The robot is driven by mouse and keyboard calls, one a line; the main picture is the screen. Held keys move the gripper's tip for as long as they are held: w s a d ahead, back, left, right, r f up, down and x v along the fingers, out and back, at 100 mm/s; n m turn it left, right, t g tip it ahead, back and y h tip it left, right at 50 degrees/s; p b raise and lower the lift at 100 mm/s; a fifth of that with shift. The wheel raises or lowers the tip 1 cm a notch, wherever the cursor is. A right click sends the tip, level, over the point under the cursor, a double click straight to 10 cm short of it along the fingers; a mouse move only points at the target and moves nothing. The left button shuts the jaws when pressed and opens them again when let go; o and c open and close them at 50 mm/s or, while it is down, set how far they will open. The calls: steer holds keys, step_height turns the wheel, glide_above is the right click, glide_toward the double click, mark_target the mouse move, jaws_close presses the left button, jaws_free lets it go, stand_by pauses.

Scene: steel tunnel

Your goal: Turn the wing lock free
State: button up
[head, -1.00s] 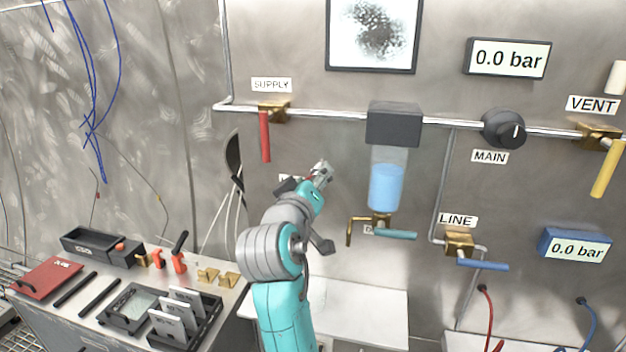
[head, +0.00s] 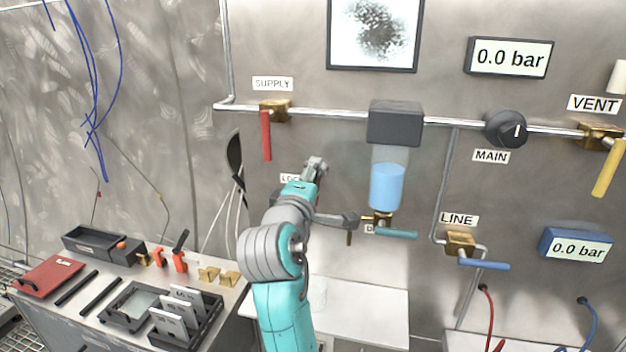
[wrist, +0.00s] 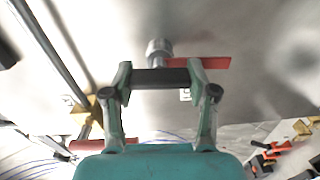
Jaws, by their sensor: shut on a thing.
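My gripper (wrist: 160,76) is shut on a dark bar (wrist: 161,77) that spans between its two fingertips in the wrist view. This bar appears to be the wing of the wing lock. A grey round post (wrist: 159,48) stands just beyond it, and a red strip (wrist: 216,63) runs out to the right past the right fingertip. I cannot tell how these parts join. In the head view my gripper (head: 316,165) is at the wall above a partly covered label (head: 289,179) starting "LOC". My arm hides the lock there.
The red SUPPLY handle (head: 266,135) hangs down at the upper left of my gripper. The blue-filled reservoir (head: 386,186) and its teal drain handle (head: 397,234) are close on the right. A bench with a black tray (head: 127,310) stands at the lower left.

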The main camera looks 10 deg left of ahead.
steer(key=shift+n, duration=0.6)
steer(key=o, duration=1.2)
steer(key=shift+c, duration=0.2)
steer(key=s, duration=1.2)
steer(key=shift+f, duration=0.15)
